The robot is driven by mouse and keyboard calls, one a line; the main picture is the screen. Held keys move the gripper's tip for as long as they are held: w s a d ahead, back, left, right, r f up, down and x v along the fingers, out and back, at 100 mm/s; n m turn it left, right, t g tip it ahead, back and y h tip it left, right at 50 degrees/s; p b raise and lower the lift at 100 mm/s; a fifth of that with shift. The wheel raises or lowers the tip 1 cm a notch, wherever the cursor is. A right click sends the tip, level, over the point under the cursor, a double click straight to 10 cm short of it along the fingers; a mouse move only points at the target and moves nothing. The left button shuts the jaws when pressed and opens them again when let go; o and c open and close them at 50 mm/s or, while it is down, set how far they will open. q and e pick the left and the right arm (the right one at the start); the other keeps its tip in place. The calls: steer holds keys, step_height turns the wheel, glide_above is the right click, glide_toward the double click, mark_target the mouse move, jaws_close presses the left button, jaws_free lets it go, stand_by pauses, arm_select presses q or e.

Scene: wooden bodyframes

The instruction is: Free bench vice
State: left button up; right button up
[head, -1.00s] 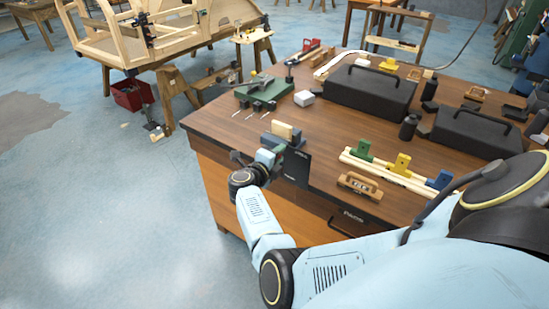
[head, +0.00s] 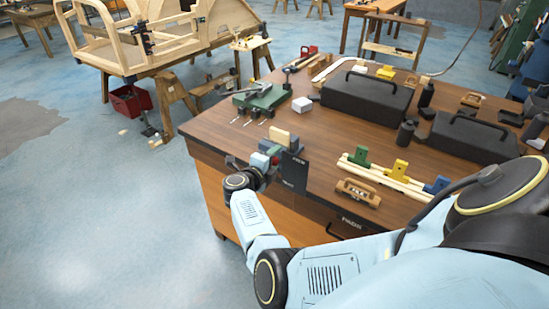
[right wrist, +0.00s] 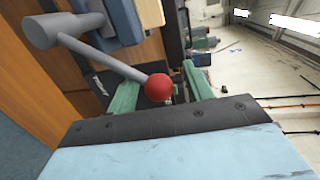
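The bench vice (head: 293,150) is blue-grey and sits at the near left edge of the wooden workbench. A pale wooden block (head: 280,135) stands up between its jaws. In the right wrist view the vice (right wrist: 122,20) is at the top, with a grey handle bar (right wrist: 105,60) ending in a red ball (right wrist: 158,88). My right gripper (head: 272,156) is at the vice's front. Its green fingers (right wrist: 163,92) are apart, one on each side of the red ball, with gaps showing. Contact with the bar cannot be made out. My left gripper is out of view.
A dark panel (head: 294,171) hangs beside the vice at the bench edge. A green tool base (head: 262,97) and a white box (head: 302,104) lie behind it. Black cases (head: 366,98) and clamps on pale strips (head: 385,172) are to the right. Open floor lies left.

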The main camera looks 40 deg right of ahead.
steer(key=shift+a, duration=0.15)
steer(key=shift+a+r+p, duration=0.15)
steer(key=shift+a+p, duration=0.15)
steer(key=shift+a, duration=0.05)
steer(key=p+v, duration=0.2)
steer(key=v, duration=0.4)
steer(key=shift+s+a, duration=0.2)
steer(key=shift+a, duration=0.05)
